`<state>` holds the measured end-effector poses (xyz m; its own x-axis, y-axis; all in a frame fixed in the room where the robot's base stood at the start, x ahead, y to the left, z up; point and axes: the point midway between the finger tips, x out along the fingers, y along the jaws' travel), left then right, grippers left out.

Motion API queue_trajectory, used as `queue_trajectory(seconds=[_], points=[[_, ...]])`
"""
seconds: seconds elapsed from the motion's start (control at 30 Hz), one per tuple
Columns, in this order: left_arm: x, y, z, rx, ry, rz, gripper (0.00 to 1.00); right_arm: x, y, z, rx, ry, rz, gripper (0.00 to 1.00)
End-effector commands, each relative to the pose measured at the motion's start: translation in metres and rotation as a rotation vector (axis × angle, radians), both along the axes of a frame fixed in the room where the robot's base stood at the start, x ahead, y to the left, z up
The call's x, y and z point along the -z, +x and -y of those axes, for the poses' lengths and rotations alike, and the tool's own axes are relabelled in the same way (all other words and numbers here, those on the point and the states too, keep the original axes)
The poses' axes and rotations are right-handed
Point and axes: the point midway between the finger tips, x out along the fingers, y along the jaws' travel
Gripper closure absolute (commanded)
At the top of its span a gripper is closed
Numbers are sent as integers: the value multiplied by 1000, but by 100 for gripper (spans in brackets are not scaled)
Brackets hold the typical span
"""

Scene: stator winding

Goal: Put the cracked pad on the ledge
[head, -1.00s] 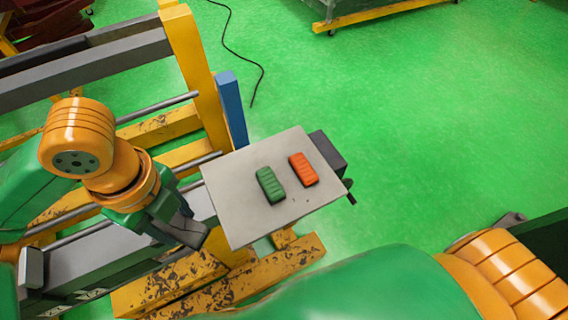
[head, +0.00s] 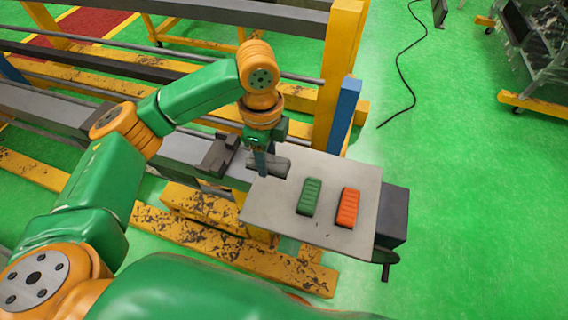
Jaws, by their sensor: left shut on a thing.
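My left gripper (head: 263,160) points down at the left part of a light grey plate (head: 335,240). It is shut on a dark grey block-like piece (head: 276,166), which shows at the fingertips over the plate's upper left edge. I cannot make out cracks on this piece, nor whether it touches the plate. A green ribbed pad (head: 309,197) and an orange ribbed pad (head: 348,208) lie side by side on the plate, to the right of the gripper. My right gripper is not in view.
A yellow post (head: 339,70) and a blue post (head: 345,112) stand just behind the plate. A dark box (head: 393,216) adjoins its right side. A grey block (head: 219,155) sits on the rail to the left. Bare plate lies in front of the pads.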

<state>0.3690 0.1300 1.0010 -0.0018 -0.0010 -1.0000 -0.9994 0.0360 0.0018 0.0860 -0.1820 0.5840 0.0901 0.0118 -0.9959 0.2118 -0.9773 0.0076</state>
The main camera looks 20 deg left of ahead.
Motion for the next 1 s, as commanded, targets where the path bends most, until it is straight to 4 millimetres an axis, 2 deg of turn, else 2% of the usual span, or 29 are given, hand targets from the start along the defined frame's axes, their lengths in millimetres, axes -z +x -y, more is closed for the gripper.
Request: queue_trajectory(seconds=[0.1, 0.2, 0.43, 0.8, 0.83, 0.9, 0.93, 1.0], points=[[27, 18, 10, 0, 2, -5, 100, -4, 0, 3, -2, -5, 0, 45], [41, 29, 15, 0, 1, -3, 100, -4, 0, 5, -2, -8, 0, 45], [76, 35, 17, 1, 4, -3, 100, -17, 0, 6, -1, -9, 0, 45], [84, 35, 18, 2, 2, -2, 100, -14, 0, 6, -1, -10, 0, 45], [83, 35, 18, 2, 2, -1, 43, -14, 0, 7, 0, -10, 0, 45], [83, 35, 17, 2, 2, -1, 24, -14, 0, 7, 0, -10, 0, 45], [83, 35, 17, 2, 2, -1, 21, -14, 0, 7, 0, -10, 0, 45], [83, 35, 17, 2, 2, -1, 21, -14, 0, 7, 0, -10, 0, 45]])
